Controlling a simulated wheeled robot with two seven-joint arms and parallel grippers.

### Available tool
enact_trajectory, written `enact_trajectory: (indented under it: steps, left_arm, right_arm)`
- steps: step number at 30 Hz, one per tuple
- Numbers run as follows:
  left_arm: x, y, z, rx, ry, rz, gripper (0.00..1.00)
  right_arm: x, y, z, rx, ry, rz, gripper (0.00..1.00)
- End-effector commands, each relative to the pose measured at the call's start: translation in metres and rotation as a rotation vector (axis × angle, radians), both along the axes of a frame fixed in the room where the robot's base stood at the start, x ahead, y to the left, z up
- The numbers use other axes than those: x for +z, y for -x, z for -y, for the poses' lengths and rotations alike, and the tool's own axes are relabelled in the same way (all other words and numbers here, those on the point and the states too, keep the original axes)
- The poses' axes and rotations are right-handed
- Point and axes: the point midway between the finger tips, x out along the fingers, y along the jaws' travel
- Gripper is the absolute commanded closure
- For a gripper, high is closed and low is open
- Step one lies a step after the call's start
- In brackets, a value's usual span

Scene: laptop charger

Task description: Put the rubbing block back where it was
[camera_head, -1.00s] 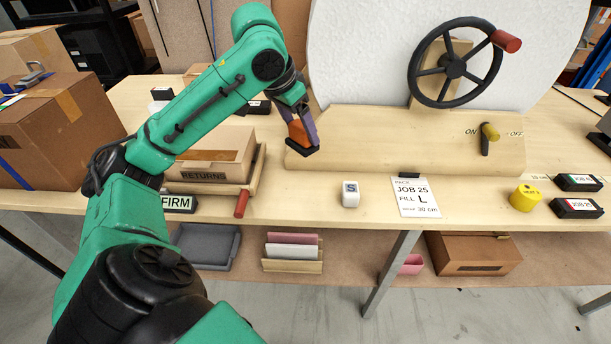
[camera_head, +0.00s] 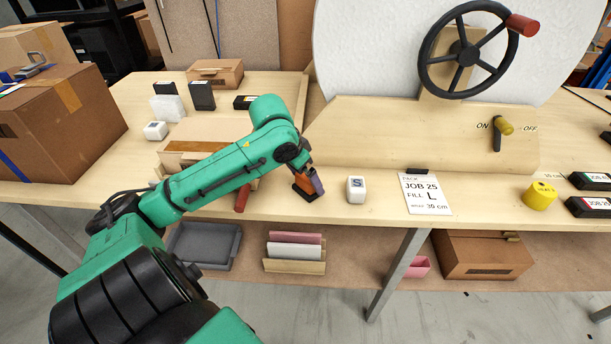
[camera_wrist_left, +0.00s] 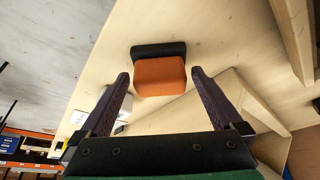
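The rubbing block, orange with a black base (camera_head: 304,187), is at the front of the bench, left of the white cube marked S (camera_head: 356,189). It appears to rest on the bench top. My left gripper (camera_head: 312,180) is right at it, reaching down from the left. In the left wrist view, the block (camera_wrist_left: 160,75) sits between the two purple fingertips, with a narrow gap on each side, so the left gripper (camera_wrist_left: 160,76) looks open around it. My right gripper is not in view.
A job card (camera_head: 426,194) lies right of the cube, with a yellow weight (camera_head: 539,195) further right. The wooden machine base (camera_head: 420,140) with its handwheel (camera_head: 467,52) stands behind. A red handle (camera_head: 242,199) is to the left. The bench's front edge is close.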

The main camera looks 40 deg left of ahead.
Motion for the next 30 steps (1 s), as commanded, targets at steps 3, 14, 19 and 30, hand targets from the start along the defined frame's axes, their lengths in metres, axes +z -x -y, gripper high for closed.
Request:
enact_trajectory:
  steps: [3, 14, 19, 30]
  left_arm:
    - [0.0, 0.0, 0.0, 0.0, 0.0, 0.0, 0.0]
    - [0.045, 0.016, -0.003, 0.0, -0.002, 0.005, 0.0]
    - [0.088, 0.034, -0.005, 0.0, -0.002, 0.005, 0.0]
    - [0.112, 0.046, -0.006, 0.0, -0.001, -0.001, 0.0]
  right_arm:
    - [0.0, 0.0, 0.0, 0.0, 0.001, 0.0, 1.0]
    - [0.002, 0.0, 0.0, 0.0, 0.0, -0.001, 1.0]
    - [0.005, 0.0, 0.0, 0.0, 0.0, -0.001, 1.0]
    - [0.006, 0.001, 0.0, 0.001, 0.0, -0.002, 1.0]
